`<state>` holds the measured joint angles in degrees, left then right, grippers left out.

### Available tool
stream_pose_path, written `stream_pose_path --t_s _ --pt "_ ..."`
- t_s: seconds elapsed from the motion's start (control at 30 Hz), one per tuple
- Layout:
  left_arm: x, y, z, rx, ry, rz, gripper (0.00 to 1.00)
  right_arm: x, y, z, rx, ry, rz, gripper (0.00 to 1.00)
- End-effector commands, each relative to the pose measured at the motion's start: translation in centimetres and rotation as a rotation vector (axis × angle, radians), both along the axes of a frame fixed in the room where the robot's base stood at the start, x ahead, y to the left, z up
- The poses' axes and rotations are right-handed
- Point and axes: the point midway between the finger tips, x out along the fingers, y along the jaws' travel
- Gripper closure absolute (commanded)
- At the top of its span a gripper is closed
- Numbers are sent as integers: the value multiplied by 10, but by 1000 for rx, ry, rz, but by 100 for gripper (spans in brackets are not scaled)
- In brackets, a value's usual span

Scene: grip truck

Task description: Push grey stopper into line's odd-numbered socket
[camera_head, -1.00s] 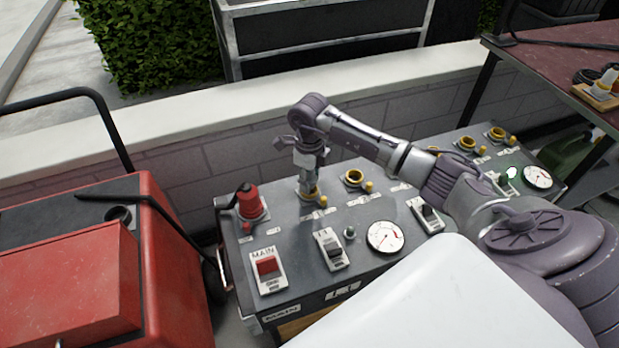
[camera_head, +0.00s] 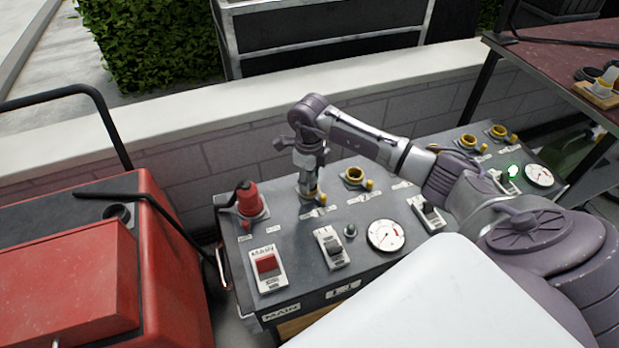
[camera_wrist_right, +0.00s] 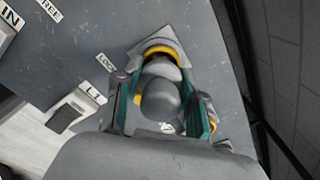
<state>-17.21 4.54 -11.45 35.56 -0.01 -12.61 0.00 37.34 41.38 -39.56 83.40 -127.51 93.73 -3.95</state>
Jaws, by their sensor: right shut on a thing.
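My right gripper (camera_head: 310,190) reaches down over the first yellow-ringed socket of the grey panel (camera_head: 300,243), just right of the red plug. In the right wrist view my right gripper (camera_wrist_right: 160,112) is shut on the grey stopper (camera_wrist_right: 160,98). The stopper sits at the socket with the yellow ring (camera_wrist_right: 158,49), partly covering it; how deep it goes in cannot be told. Further yellow-ringed sockets show on the panel: one to the right (camera_head: 354,175) and others at the far right (camera_head: 467,142). My left gripper is not in view.
A red plug (camera_head: 249,202) with a cable stands left of the gripper. The panel carries a MAIN switch (camera_head: 267,267), other switches (camera_head: 331,248) and gauges (camera_head: 386,235). A red machine (camera_head: 90,270) is at the left. A low wall (camera_head: 200,160) runs behind.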

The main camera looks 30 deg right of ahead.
Motion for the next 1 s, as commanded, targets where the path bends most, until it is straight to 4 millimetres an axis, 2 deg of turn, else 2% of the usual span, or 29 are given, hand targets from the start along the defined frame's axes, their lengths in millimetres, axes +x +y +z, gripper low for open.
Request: stream_pose_path --t_s 0.6,1.0 --pt "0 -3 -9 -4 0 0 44 0 0 -12 0 1 0 94" --pt "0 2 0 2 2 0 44 -1 0 -1 0 3 1 94"
